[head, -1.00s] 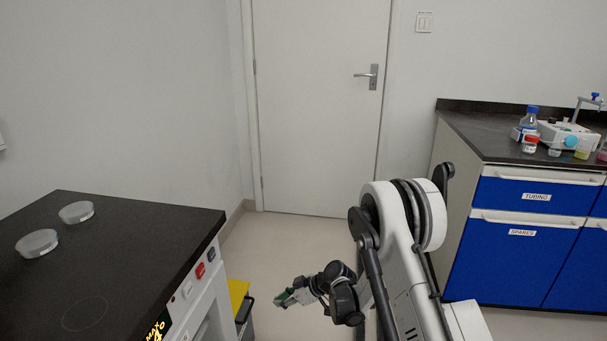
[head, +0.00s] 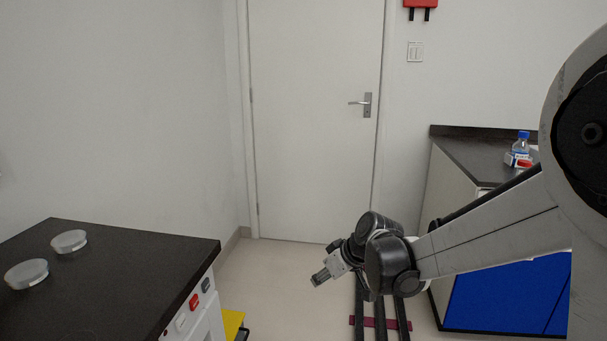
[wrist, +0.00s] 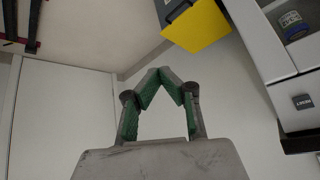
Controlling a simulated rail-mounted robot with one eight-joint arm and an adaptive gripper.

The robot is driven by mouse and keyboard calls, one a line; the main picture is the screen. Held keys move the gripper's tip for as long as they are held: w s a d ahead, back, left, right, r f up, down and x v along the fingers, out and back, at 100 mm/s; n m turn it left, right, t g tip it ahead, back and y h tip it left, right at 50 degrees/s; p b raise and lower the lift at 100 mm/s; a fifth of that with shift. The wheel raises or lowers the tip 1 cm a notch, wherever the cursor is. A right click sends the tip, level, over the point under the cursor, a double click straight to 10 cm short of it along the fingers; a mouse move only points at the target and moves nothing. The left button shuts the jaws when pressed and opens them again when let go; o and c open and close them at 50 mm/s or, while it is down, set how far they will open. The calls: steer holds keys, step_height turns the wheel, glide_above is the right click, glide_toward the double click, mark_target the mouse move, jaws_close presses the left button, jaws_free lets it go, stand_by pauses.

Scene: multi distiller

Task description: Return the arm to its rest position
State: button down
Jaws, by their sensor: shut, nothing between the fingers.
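My gripper (head: 319,278) hangs over the open floor in the head view, between the left bench and the blue cabinets. The arm reaches in from the right with its elbow large at the right edge. In the wrist view my gripper (wrist: 159,72) shows green-lined fingers meeting at their tips. It is shut with nothing between the fingers.
The dark-topped bench (head: 130,270) on the left carries two clear round dishes. A yellow-lidded bin (head: 232,324) stands beside it. A blue cabinet (head: 500,297) with a blue-capped bottle (head: 521,147) is partly behind my arm. The door (head: 315,120) is closed, with free floor before it.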

steer(key=s+d+r+m+t+h, duration=0.1)
steer(key=s+d+r+m+h, duration=0.1)
steer(key=s+d+r, duration=0.4)
steer(key=s+d+r+m+h, duration=0.1)
steer(key=s+d+r+m, duration=0.15)
steer(key=s, duration=0.55)
steer(key=s+d+m+t+h, duration=0.1)
steer(key=s+d+m, duration=0.1)
steer(key=s+d, duration=0.35)
steer(key=s+d+m+t+h, duration=0.1)
steer(key=s+d+m+h, duration=0.1)
steer(key=s, duration=0.7)
step_height(320, 180, up, 19)
steer(key=p, duration=1.8)
